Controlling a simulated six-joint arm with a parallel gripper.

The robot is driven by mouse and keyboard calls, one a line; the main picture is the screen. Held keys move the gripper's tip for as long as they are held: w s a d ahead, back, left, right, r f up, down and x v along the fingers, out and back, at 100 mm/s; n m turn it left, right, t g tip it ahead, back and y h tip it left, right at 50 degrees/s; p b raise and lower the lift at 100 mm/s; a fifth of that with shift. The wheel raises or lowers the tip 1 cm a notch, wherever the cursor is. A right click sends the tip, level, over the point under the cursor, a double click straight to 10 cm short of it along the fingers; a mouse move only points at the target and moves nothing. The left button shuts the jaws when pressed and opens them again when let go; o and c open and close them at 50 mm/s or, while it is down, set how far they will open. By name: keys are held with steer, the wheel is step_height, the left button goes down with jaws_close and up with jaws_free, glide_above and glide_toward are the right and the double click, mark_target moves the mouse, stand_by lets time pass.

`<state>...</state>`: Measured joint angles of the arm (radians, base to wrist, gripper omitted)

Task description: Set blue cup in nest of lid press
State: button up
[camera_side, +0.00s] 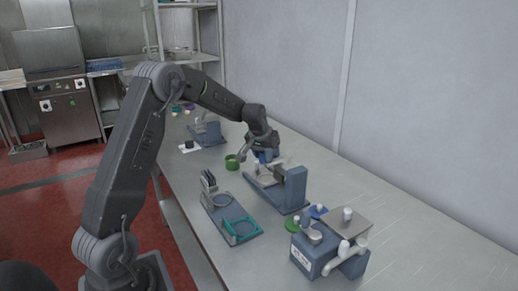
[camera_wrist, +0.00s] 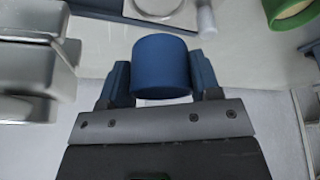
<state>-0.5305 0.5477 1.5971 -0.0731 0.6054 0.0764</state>
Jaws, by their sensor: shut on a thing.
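My gripper (camera_wrist: 160,85) is shut on the blue cup (camera_wrist: 160,62), with one blue finger on each side of it in the wrist view. In the side view my gripper (camera_side: 262,155) hangs over the bench, just beyond a grey-blue press-like stand (camera_side: 292,188) with an upright block and a pale plate. This looks like the lid press. In the side view the cup is small and mostly hidden by my gripper and the stand. Its nest cannot be made out clearly.
A green cup (camera_side: 232,162) stands left of my gripper; its rim shows at top right in the wrist view (camera_wrist: 291,10). Another stand (camera_side: 207,132) is farther back.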

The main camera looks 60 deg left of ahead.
glide_above(268, 178)
steer(key=s, duration=0.1)
steer(key=shift+s+d+f, duration=0.1)
steer(key=shift+d+f, duration=0.05)
steer(key=shift+f, duration=1.2)
steer(key=shift+d+f, duration=0.15)
steer(key=shift+f, duration=1.2)
steer(key=shift+f, duration=0.75)
steer(key=o, duration=1.2)
steer(key=shift+r, duration=3.55)
